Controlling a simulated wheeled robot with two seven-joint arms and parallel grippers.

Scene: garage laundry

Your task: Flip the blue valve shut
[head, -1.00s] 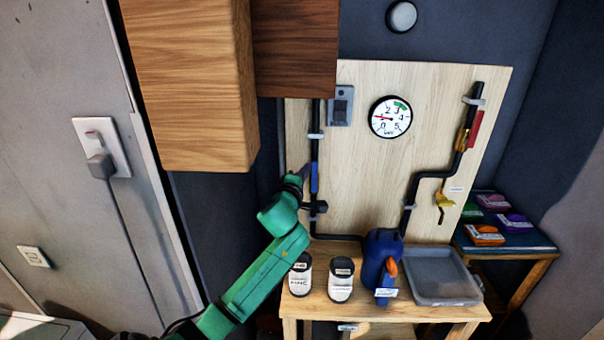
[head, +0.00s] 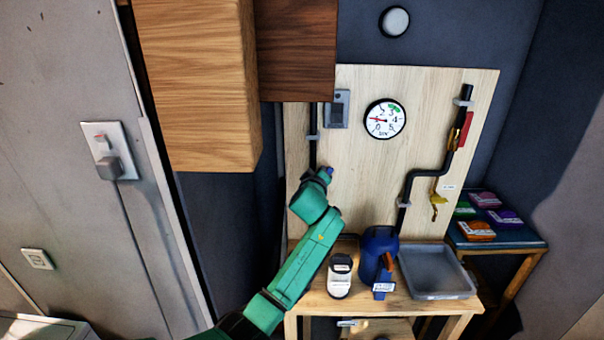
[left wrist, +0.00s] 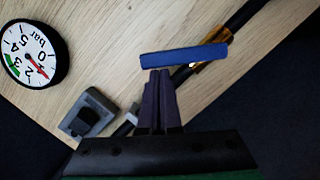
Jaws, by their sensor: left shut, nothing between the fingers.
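The blue valve handle (left wrist: 184,57) shows in the left wrist view as a flat bar. It lies at an angle to the black pipe, near a brass valve body (left wrist: 208,66). In the head view only a small blue bit of the handle (head: 330,170) shows beside the left pipe; my wrist hides the rest. My left gripper (left wrist: 161,73) is shut and empty. Its fingertips are at the handle's long edge, touching or very close; I cannot tell which. My right gripper is not in view.
The pressure gauge (head: 385,118) and a grey switch box (head: 336,110) are on the wooden board. Below stand a white jar (head: 340,276), a blue jug (head: 380,250) and a grey tray (head: 437,272). Wooden cabinets (head: 197,85) overhang the left.

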